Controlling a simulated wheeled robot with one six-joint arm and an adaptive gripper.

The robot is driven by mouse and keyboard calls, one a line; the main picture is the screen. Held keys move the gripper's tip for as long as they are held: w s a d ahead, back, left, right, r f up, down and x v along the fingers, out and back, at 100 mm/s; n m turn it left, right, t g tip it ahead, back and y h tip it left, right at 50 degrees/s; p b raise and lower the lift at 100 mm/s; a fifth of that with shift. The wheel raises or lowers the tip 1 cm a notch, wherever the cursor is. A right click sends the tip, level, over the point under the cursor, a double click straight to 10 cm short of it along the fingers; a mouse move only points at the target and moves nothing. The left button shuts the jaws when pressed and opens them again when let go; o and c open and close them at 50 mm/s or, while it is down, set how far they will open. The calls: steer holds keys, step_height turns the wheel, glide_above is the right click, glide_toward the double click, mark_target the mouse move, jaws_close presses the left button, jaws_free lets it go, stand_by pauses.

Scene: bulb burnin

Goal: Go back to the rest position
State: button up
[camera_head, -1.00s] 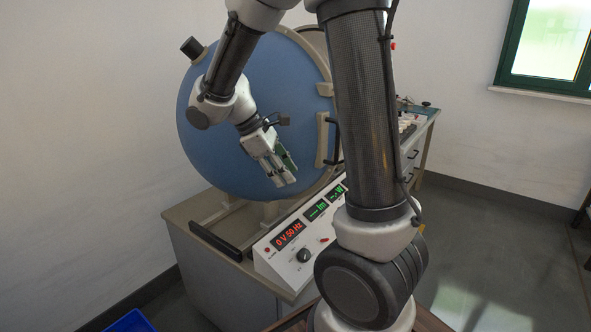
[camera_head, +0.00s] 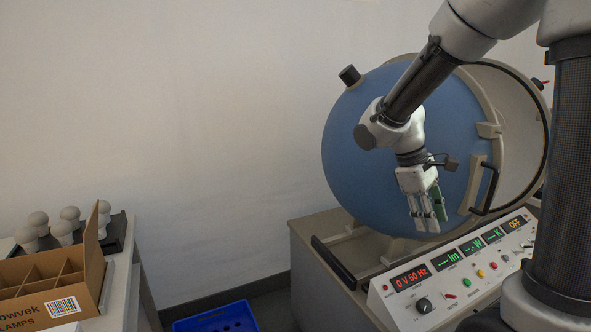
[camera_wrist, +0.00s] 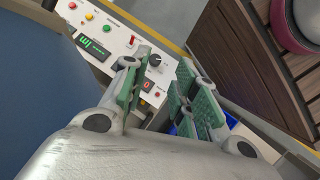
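My gripper (camera_head: 428,207) hangs from my arm in front of the blue sphere (camera_head: 375,135), pointing down. In the wrist view, its two green-padded fingers (camera_wrist: 163,97) stand apart with nothing between them, so it is open and empty. The sphere is ajar, with its pale inner side (camera_head: 515,110) showing at the right edge. The control panel (camera_head: 460,277) lies below and to the right of the fingers, and its displays read 0 V 50 Hz and OFF. I cannot tell the exact gap between gripper and sphere.
A cardboard box with dividers (camera_head: 88,282) stands on a side table (camera_head: 122,262) at the left, with several white bulbs (camera_head: 66,222) behind it. A blue crate (camera_head: 215,318) is on the floor. Wooden slats (camera_wrist: 250,60) show in the wrist view. The wall area between is clear.

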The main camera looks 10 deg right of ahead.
steer(key=s+r+m+t+y, duration=0.4)
steer(key=s+r+m+t, duration=0.2)
steer(key=s+r, duration=0.3)
steer(key=s+m, duration=0.1)
steer(key=s, duration=0.3)
steer(key=shift+s, duration=0.15)
stand_by(0.4)
